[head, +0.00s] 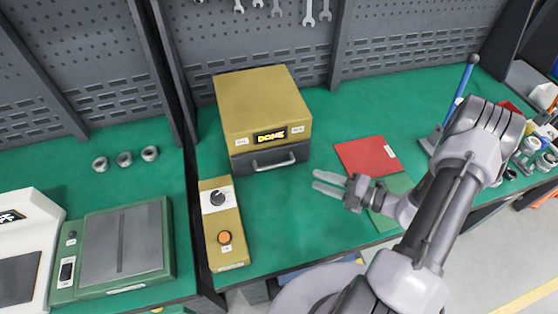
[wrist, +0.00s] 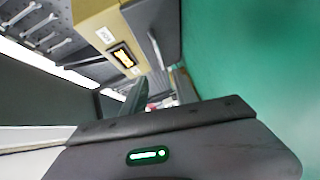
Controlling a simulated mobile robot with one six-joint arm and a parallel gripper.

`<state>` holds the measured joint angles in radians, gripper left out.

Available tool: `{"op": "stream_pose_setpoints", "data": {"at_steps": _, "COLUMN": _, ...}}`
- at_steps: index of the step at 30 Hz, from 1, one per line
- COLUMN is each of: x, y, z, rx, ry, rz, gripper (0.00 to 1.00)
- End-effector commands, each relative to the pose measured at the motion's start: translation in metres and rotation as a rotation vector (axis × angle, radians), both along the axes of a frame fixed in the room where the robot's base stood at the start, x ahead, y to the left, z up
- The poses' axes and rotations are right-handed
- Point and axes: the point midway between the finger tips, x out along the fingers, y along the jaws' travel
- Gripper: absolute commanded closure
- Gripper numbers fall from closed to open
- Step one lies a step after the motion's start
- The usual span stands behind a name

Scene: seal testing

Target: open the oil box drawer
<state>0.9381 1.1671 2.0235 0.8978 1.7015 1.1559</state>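The oil box (head: 262,105) is a yellow box with a lit "DONE" display, standing on the green bench. Its grey drawer (head: 268,160) is at the bottom front and looks closed, with a light bar handle (head: 273,163). In the wrist view the yellow box (wrist: 92,20), drawer (wrist: 158,18) and handle (wrist: 155,50) show tilted at the top. My gripper (head: 322,182) is to the right of the handle and apart from it, its fingers pointing left. The two fingers show a gap with nothing held between them.
A yellow control box (head: 222,225) with a knob and orange button stands in front left of the oil box. A red folder (head: 367,155) and a green one (head: 392,195) lie at right. Nuts (head: 124,159) and a green scale (head: 115,250) are at left. Bench before the drawer is clear.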

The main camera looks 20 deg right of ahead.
Motion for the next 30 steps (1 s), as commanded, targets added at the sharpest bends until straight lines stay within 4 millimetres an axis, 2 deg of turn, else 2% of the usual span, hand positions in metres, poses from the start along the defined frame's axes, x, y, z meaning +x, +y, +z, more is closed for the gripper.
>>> {"op": "stream_pose_setpoints", "data": {"at_steps": 6, "x": 0.046, "y": 0.049, "z": -0.014, "rx": -0.004, "ry": -0.001, "rz": 0.009, "gripper": 0.66}}
{"op": "stream_pose_setpoints", "data": {"at_steps": 12, "x": 0.079, "y": 0.083, "z": -0.020, "rx": -0.006, "ry": -0.003, "rz": 0.006, "gripper": 0.66}}
{"op": "stream_pose_setpoints", "data": {"at_steps": 18, "x": 0.094, "y": 0.097, "z": -0.021, "rx": -0.005, "ry": -0.001, "rz": 0.003, "gripper": 0.66}}
{"op": "stream_pose_setpoints", "data": {"at_steps": 26, "x": 0.096, "y": 0.098, "z": -0.021, "rx": -0.006, "ry": -0.002, "rz": 0.002, "gripper": 0.66}}
{"op": "stream_pose_setpoints", "data": {"at_steps": 27, "x": 0.096, "y": 0.098, "z": -0.021, "rx": -0.006, "ry": -0.002, "rz": 0.002, "gripper": 0.68}}
{"op": "stream_pose_setpoints", "data": {"at_steps": 30, "x": 0.096, "y": 0.098, "z": -0.021, "rx": -0.006, "ry": -0.002, "rz": 0.002, "gripper": 0.87}}
